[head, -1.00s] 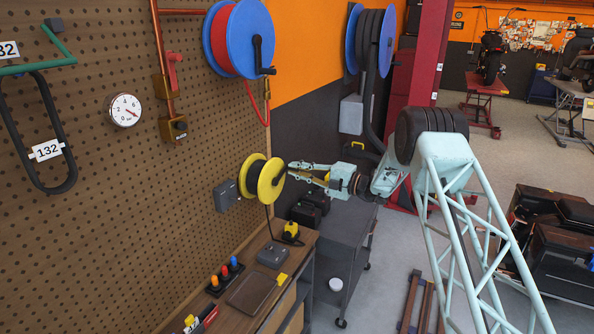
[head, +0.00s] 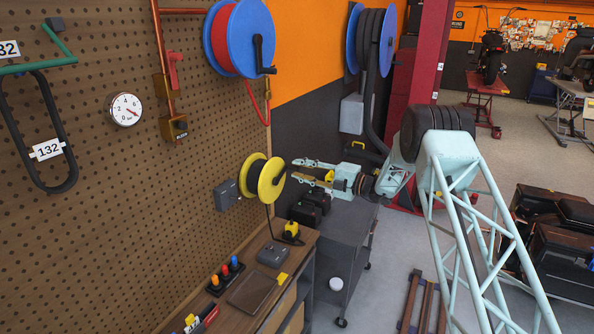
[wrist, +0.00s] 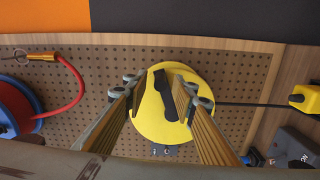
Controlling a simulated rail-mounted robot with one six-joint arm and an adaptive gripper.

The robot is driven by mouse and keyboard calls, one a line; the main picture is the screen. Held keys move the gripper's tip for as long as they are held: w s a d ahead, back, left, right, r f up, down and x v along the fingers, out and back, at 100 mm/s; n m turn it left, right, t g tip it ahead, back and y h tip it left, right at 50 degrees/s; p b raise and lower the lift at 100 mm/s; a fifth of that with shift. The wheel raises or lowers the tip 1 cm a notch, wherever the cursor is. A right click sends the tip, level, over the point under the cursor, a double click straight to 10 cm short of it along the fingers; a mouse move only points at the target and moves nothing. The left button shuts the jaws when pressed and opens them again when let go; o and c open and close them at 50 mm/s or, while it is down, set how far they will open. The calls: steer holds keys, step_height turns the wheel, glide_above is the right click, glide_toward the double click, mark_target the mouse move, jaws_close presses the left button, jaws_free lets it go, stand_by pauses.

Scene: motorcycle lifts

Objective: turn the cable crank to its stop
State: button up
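The cable reel (head: 271,181) has a yellow disc and hangs low on the pegboard. Its black crank (wrist: 166,96) shows against the yellow face in the wrist view, between my two fingers. In the head view I cannot make out the crank clearly. My gripper (head: 298,174) is open in front of the reel, to its right, with its fingers pointing at the disc. In the wrist view my gripper (wrist: 158,88) has its fingers spread on both sides of the crank, with visible gaps and nothing held.
A blue reel with a red hose (head: 238,38) hangs above. A dark cable runs from the yellow reel to a yellow plug (head: 291,231) on the workbench (head: 262,283). A grey cabinet (head: 345,235) stands below my gripper.

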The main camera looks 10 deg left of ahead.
steer(key=v, duration=1)
steer(key=shift+d, duration=0.25)
steer(key=shift+s, duration=0.1)
